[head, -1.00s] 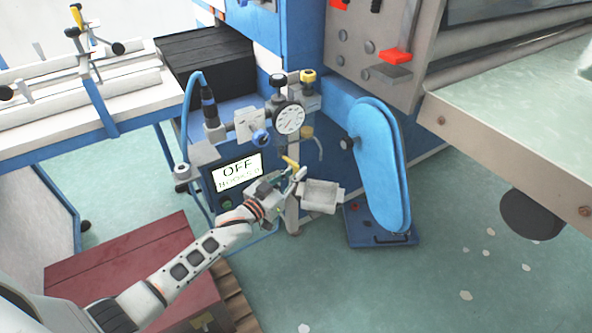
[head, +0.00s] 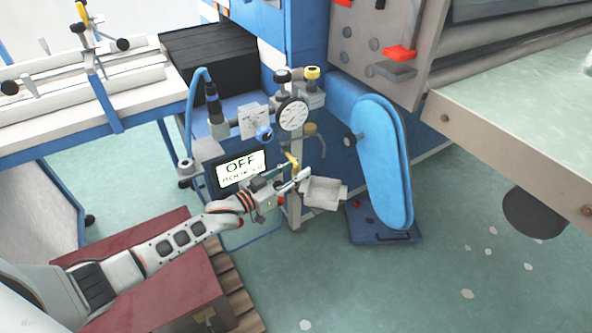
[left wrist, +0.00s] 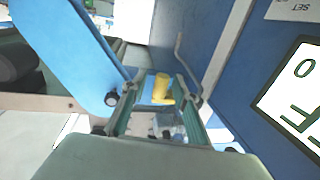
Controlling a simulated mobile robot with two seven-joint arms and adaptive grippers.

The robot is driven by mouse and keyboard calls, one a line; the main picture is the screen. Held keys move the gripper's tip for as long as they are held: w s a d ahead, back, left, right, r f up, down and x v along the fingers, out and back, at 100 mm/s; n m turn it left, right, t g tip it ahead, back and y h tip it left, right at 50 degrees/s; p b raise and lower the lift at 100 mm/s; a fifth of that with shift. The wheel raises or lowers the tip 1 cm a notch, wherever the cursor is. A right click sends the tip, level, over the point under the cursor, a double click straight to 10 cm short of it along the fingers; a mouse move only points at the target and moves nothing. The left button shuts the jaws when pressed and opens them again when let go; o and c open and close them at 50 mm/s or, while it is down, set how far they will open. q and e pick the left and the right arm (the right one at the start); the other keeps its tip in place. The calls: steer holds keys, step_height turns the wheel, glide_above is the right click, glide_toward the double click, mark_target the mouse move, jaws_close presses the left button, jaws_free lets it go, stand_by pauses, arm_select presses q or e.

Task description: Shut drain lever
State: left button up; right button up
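A small yellow lever (head: 292,160) sits on the pipework below the round dial gauge (head: 292,115), above a white cup-like tray (head: 324,190). I take it for the drain lever. My left gripper (head: 296,175) is at this lever, with its fingers pointing right. In the left wrist view the yellow lever (left wrist: 162,88) shows between the two spread fingers (left wrist: 154,98). The fingers look open around or just short of it; contact cannot be told. My right gripper is not in view.
A screen reading OFF (head: 240,168) stands just left of the gripper. A blue rounded guard (head: 382,160) stands to the right. A dark red box (head: 150,280) lies below my left arm. A light-topped table (head: 520,110) is at the right.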

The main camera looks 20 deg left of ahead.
arm_select(q)
steer(key=shift+a, duration=0.1)
steer(key=shift+s+a+f, duration=0.1)
steer(key=shift+s, duration=0.15)
steer(key=v, duration=1.1)
steer(key=shift+s, duration=0.25)
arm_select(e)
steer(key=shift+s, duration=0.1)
arm_select(q)
steer(key=s+d+f+g+y+p, duration=0.1)
steer(key=s+d+y+p, duration=0.1)
steer(key=s, duration=0.8)
steer(key=s+d+f+g+y+p, duration=0.2)
steer(key=s+d+p, duration=0.2)
steer(key=s, duration=0.6)
steer(key=s+d+f+n+g+y+p, duration=0.1)
steer(key=s+p, duration=0.4)
steer(key=s, duration=0.5)
steer(key=shift+s+d+f+g+y+p, duration=0.2)
steer(key=shift+s+d+g+y+p, duration=0.15)
steer(key=shift+d+g, duration=0.6)
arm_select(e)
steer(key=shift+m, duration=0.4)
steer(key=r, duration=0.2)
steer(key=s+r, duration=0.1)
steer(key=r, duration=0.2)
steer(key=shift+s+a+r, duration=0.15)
